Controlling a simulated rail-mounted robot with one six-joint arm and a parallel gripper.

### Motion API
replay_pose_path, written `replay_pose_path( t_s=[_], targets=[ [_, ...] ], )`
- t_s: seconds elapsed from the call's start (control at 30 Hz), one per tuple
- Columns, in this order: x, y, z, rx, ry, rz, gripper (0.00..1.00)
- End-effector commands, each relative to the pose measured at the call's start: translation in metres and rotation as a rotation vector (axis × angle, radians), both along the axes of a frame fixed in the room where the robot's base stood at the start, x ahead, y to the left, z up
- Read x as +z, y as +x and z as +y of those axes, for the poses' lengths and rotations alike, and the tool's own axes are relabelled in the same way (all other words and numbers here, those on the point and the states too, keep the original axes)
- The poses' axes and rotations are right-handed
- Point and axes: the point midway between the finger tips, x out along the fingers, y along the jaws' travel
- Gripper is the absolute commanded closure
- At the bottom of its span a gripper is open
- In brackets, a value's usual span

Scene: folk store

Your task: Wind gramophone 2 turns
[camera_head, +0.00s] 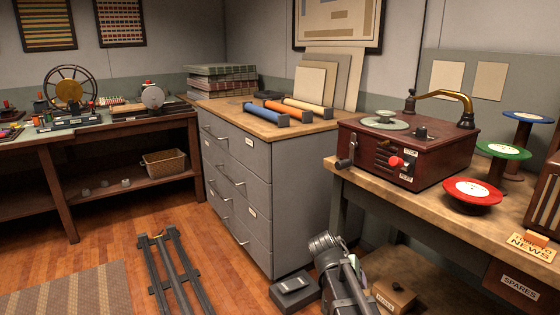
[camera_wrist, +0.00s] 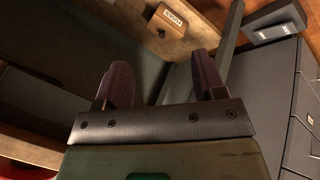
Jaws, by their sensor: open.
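The gramophone (camera_head: 432,158) is a dark red-brown box on the right-hand bench. It has a pale green turntable (camera_head: 384,121) with a small spindle piece on top and a brass tone arm (camera_head: 445,94) on a post at the back. A dark crank with a grip (camera_head: 345,163) sticks out at its left front corner. A red knob (camera_head: 396,161) sits on its front between small labels. My gripper (camera_wrist: 160,78) is open and empty in the wrist view, with its two dark fingers apart. The gramophone is not clearly seen there.
Red (camera_head: 472,190), green (camera_head: 503,150) and blue (camera_head: 528,117) discs stand on spools right of the gramophone. A grey drawer cabinet (camera_head: 238,180) stands left of the bench. A small labelled wooden box (camera_head: 393,296) lies low under the bench; it also shows in the wrist view (camera_wrist: 167,20).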

Motion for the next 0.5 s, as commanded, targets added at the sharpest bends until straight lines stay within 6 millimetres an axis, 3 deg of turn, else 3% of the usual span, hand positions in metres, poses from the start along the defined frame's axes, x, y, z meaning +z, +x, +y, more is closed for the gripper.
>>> replay_pose_path(
  t_s=[0.03,0.17,0.3,0.4,0.5],
  targets=[
    [0.027,0.029,0.004,-0.03,-0.059,-0.058,0.36],
    [0.082,0.094,0.014,-0.136,-0.235,-0.294,0.36],
    [0.158,0.173,0.04,-0.241,-0.396,-0.702,0.36],
    [0.201,0.213,0.059,-0.28,-0.435,-0.999,0.36],
    [0.223,0.23,0.072,-0.288,-0.432,-1.175,0.36]
  ],
)
